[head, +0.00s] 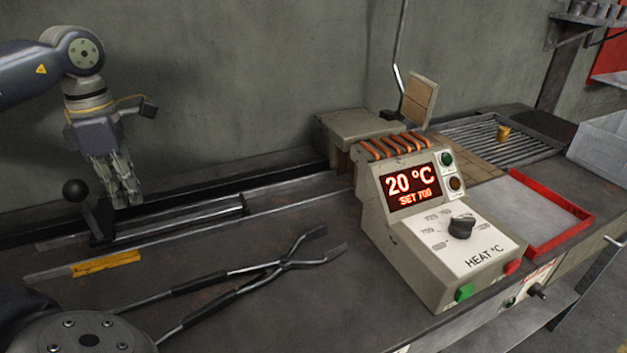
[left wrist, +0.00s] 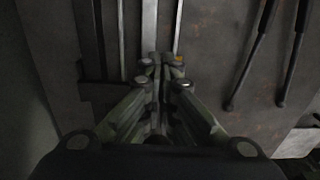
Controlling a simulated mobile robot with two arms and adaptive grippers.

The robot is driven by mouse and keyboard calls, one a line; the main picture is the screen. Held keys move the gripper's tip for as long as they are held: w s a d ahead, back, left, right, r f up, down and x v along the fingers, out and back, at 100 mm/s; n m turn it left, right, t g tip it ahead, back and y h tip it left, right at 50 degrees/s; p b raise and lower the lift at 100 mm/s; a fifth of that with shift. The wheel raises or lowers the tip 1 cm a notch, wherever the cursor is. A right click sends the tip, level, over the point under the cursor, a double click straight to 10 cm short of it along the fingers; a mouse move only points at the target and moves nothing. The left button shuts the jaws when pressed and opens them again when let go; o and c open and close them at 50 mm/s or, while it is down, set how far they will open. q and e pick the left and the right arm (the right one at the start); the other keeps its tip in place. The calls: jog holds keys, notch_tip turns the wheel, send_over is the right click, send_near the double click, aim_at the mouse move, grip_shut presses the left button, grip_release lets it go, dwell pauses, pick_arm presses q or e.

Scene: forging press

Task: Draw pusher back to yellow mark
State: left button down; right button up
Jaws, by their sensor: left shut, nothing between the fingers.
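The pusher (head: 97,217) is a dark upright bracket with a black ball knob, at the left end of the rails in the head view. Its bright rod appears to run right along the channel. The yellow mark (head: 106,263) is a flat strip on the bench in front of the pusher. My left gripper (head: 125,198) points down just right of and behind the knob, apart from it in the picture. Its fingers are shut and empty. In the left wrist view the closed fingertips (left wrist: 160,62) lie over the rails. My right gripper is not in view.
Long tongs (head: 270,270) lie on the bench front. The heater control box (head: 440,220) reads 20 °C, SET 700, with coils behind it. A red-rimmed tray (head: 585,218) and a grate (head: 500,135) are at right. The wall stands close behind the rails.

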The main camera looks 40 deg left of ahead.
pick_arm(q)
notch_tip(320, 180, up, 11)
jog(key=p, duration=0.7)
jog(key=shift+r+p, duration=0.2)
jog(key=shift+p, duration=0.1)
